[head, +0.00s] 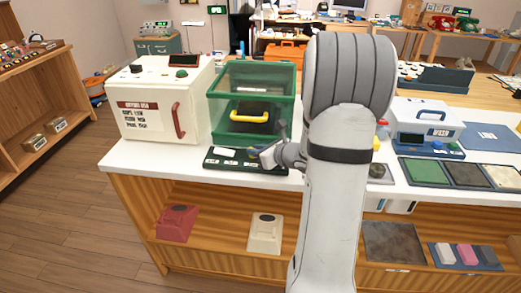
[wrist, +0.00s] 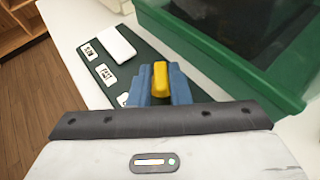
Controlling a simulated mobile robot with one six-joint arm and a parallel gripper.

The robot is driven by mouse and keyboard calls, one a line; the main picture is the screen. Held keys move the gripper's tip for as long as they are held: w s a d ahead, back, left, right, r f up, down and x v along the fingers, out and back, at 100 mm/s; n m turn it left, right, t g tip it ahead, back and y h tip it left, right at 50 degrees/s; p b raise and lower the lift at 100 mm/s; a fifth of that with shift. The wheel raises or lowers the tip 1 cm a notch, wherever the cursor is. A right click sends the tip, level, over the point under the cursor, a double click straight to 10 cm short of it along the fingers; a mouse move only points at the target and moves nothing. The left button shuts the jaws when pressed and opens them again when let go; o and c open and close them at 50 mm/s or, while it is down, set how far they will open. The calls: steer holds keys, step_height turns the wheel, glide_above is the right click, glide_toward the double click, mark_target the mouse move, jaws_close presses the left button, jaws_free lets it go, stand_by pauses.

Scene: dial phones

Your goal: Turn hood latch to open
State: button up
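The hood is a clear box with a green frame (head: 252,78) on the white counter, and its lid looks down. A yellow handle (head: 249,116) shows at its front. A dark green panel (head: 222,163) lies in front of it, with white labels. In the wrist view a small yellow lever (wrist: 160,78), which appears to be the latch, stands over this panel beside the green frame (wrist: 225,75). My gripper (wrist: 160,88) has its blue fingers on both sides of the lever, seemingly touching it.
A white machine with a red handle (head: 160,100) stands left of the hood. A white device (head: 424,122) and colored pads (head: 430,171) lie to the right, beyond my arm. A white block (wrist: 118,42) sits on the panel. Shelves under the counter hold a red device (head: 177,223).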

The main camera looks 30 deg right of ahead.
jaws_close()
steer(key=shift+r+n+y+p, duration=0.1)
steer(key=shift+n+y+p, duration=0.2)
steer(key=shift+d+n+g+y, duration=0.1)
steer(key=shift+n+g+y, duration=0.2)
steer(key=shift+n+y, duration=0.25)
steer(key=shift+o, duration=2.2)
jaws_free()
